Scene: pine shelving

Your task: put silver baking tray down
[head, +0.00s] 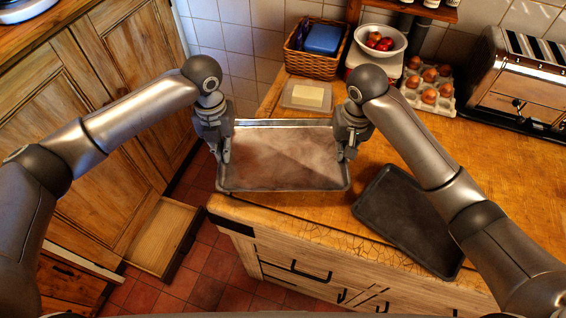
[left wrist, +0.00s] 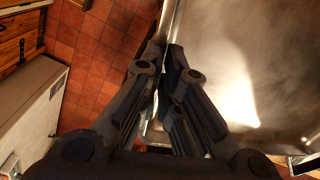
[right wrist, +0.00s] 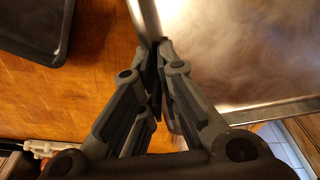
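The silver baking tray (head: 285,158) is held roughly level between my two grippers over the left end of the wooden counter (head: 300,208). Its left part reaches past the counter's left edge, over the floor. My left gripper (head: 225,155) is shut on the tray's left rim; the tray also shows in the left wrist view (left wrist: 235,70). My right gripper (head: 347,152) is shut on the tray's right rim, seen too in the right wrist view (right wrist: 230,60). Whether the tray's underside touches the counter cannot be told.
A dark baking tray (head: 408,218) lies on the counter to the right, close to the silver one. Behind stand a butter dish (head: 306,96), a wicker basket (head: 312,62), a bowl of red fruit (head: 381,42), an egg tray (head: 428,88) and a toaster (head: 520,85). An open drawer (head: 160,238) is low at left.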

